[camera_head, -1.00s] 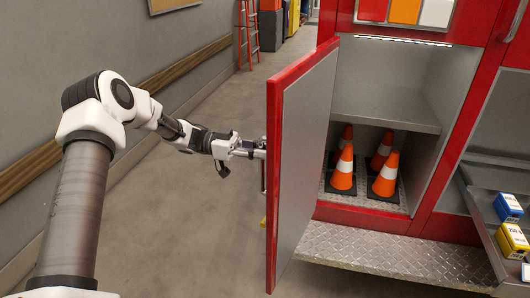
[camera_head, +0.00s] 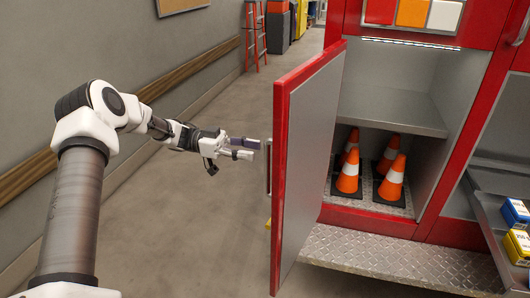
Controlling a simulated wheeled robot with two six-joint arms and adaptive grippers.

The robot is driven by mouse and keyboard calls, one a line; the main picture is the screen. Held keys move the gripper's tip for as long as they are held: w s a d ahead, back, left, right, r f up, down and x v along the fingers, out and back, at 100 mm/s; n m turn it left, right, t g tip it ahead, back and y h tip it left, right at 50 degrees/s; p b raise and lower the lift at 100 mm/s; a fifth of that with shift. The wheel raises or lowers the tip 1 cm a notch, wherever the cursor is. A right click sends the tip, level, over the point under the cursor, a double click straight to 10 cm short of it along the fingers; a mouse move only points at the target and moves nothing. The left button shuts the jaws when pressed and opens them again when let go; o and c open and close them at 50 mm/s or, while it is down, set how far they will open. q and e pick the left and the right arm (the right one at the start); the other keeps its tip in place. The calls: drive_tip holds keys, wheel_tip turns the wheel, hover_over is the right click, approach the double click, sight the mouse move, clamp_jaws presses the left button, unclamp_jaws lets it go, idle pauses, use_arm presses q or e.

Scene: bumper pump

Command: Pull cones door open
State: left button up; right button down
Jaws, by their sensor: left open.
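The cones door (camera_head: 308,160), a red-edged panel with a grey inner face, stands swung wide open from the red cabinet. Its handle (camera_head: 268,167) shows at the door's left edge. Several orange and white cones (camera_head: 348,175) stand on the floor of the open compartment. My left gripper (camera_head: 257,149) is open and empty, just left of the handle, with a small gap between them. My right gripper is not in view.
A metal tread-plate step (camera_head: 400,262) runs below the compartment. A side tray (camera_head: 487,213) holds blue and yellow boxes at the right. A wall (camera_head: 90,45) with a wooden rail runs along the left; the floor between is clear.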

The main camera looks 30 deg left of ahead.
use_arm(q)
drive_tip(key=v, duration=0.6)
drive_tip(key=shift+a, duration=0.3)
drive_tip(key=shift+s, duration=0.1)
